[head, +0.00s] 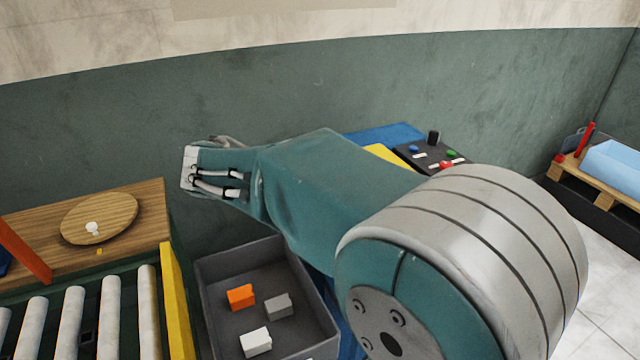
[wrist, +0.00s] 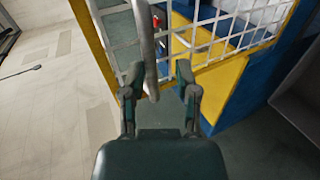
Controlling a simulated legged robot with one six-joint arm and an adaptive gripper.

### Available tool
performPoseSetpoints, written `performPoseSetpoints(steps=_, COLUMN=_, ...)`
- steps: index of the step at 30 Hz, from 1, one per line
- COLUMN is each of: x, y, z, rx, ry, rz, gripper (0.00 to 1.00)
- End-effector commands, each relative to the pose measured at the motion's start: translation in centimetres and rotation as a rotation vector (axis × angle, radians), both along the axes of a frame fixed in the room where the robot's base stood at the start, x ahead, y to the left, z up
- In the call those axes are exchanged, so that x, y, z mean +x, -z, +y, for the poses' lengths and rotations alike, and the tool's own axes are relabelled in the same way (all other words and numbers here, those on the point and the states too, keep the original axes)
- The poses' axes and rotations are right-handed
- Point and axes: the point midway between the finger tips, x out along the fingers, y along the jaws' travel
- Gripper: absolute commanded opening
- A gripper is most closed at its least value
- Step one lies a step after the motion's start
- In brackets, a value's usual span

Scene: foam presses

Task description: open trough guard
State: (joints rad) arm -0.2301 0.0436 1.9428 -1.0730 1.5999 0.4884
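The guard (wrist: 205,33) shows in the wrist view as a pale wire mesh in a yellow frame on a blue and yellow machine. A grey bar (wrist: 146,45), which looks like the guard's handle, runs down from the top edge in front of the mesh. My gripper (wrist: 157,78) is open, one finger on each side of the bar's lower end. A gap shows between the bar and the right finger; whether the left finger touches it I cannot tell. In the head view my arm covers much of the middle, and I cannot make out the guard there.
In the head view a grey bin (head: 224,329) holds small blocks, beside a roller conveyor (head: 110,310) and a wooden board (head: 150,210). A control box (head: 428,157) with buttons stands behind my arm. Open floor (wrist: 40,110) lies left in the wrist view.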

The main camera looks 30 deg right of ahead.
Motion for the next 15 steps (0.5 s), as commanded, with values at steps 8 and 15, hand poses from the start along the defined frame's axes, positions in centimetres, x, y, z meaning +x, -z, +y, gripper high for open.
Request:
performPoseSetpoints(steps=8, x=-0.20, y=0.94, z=0.12, rx=0.012, ry=0.005, rz=0.020, gripper=0.51)
performPoseSetpoints(steps=15, x=-0.22, y=0.76, z=0.46, rx=0.008, ry=0.006, rz=0.018, gripper=0.51)
